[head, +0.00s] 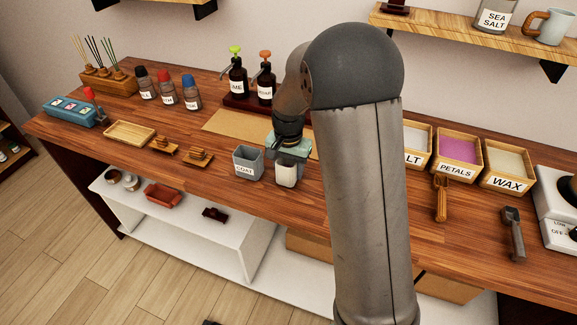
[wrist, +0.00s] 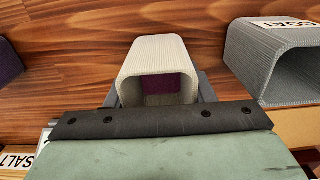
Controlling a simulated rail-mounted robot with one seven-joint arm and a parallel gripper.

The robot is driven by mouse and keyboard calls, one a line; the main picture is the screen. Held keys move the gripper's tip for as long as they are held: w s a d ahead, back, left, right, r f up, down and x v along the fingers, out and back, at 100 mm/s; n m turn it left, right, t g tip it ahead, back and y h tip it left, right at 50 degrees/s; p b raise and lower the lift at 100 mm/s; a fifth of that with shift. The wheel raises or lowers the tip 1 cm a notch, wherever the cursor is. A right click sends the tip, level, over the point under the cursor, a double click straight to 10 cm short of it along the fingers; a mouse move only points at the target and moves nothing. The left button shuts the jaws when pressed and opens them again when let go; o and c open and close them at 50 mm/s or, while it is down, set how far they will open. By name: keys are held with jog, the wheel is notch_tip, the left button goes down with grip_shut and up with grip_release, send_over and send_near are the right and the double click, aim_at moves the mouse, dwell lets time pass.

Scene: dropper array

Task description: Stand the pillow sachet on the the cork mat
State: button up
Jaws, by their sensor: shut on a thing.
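The pillow sachet appears to be the cream, open-topped pouch (head: 286,174) in the head view, beside the grey pouch marked COAT; its own label does not show. In the wrist view the cream pouch (wrist: 153,52) has ribbed walls and something purple inside. My gripper (head: 288,157) is shut on it, with a finger on either side in the wrist view. I cannot tell whether its base touches the counter. The cork mat (head: 236,123) is the flat tan rectangle farther back on the counter, partly hidden by my arm.
The grey COAT pouch (head: 248,163) stands close to the left of the cream one. Two pump bottles (head: 238,76) stand on a dark tray behind the mat. A small wooden stand (head: 198,158) is farther left. Bins including PETALS (head: 459,156) are at right.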

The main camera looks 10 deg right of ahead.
jog(key=shift+f, duration=0.15)
jog(key=o, duration=1)
notch_tip(320, 180, up, 12)
jog(key=b, duration=0.1)
jog(key=s+n, duration=0.1)
jog(key=s, duration=0.3)
jog(key=s+n, duration=0.1)
jog(key=s, duration=0.3)
jog(key=s+r+n, duration=0.1)
jog(key=s, duration=0.4)
jog(key=shift+d+r, duration=0.1)
jog(key=shift+d, duration=0.3)
jog(key=shift+o, duration=0.3)
jog(key=s+f+n, duration=0.3)
jog(key=s+f, duration=0.1)
jog(key=s, duration=0.9)
jog(key=shift+s+d+n+t, duration=0.15)
jog(key=shift+n+t, duration=0.15)
jog(key=shift+n, duration=0.1)
jog(key=shift+s+f, duration=0.15)
jog(key=shift+s, duration=0.2)
